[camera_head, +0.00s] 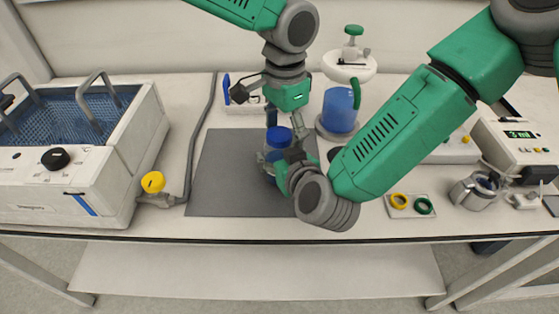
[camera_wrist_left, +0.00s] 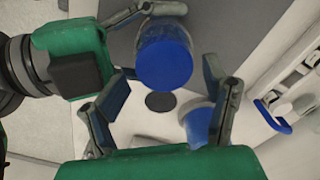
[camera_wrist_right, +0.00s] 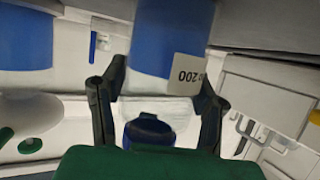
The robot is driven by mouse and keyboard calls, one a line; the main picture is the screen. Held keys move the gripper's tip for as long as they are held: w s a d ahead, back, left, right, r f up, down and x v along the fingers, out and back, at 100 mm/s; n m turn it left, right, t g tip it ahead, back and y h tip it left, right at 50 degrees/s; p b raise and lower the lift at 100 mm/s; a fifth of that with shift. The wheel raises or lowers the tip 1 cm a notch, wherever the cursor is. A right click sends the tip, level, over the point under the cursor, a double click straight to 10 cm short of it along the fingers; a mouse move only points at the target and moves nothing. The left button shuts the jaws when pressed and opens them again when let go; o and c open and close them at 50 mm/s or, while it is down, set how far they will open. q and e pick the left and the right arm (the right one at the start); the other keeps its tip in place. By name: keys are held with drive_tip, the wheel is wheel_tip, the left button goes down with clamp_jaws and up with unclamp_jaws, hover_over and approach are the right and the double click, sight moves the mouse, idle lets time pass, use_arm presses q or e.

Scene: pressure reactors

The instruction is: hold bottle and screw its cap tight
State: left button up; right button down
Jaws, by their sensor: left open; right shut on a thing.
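A bottle with blue contents (camera_head: 275,181) and a blue cap (camera_head: 279,137) stands over the grey mat in the head view, partly hidden by my right arm. My right gripper (camera_head: 283,159) is shut on the bottle from the side. The right wrist view shows the bottle (camera_wrist_right: 165,45) upside down with a label reading 200, its cap (camera_wrist_right: 150,130) low in the picture. My left gripper (camera_head: 283,118) is open just above the cap, pointing down. In the left wrist view the cap (camera_wrist_left: 165,65) lies between the spread fingers, apparently untouched.
The grey mat (camera_head: 225,175) is clear at its left. Behind stands a vessel with blue liquid (camera_head: 339,108). Yellow and green rings (camera_head: 411,204) and a metal pot (camera_head: 474,190) are at right.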

use_arm(q)
drive_tip(key=r, duration=0.3)
drive_tip(key=shift+d+r, duration=0.25)
drive_tip(key=shift+a+r, duration=0.15)
drive_tip(key=shift+r, duration=0.25)
drive_tip(key=shift+a, duration=0.15)
drive_tip(key=c, duration=0.4)
drive_tip(key=r+n, duration=0.1)
drive_tip(key=n, duration=0.2)
drive_tip(key=shift+a+r, duration=0.1)
drive_tip(key=shift+r, duration=0.3)
drive_tip(key=r+n, duration=0.1)
drive_tip(key=n, duration=0.2)
drive_tip(key=shift+w+a+r+n, duration=0.1)
drive_tip(key=shift+a+r+n, duration=0.2)
drive_tip(key=shift+r, duration=0.05)
drive_tip(key=shift+f, duration=0.1)
drive_tip(key=shift+f, duration=3.95)
drive_tip(key=shift+c, duration=0.4)
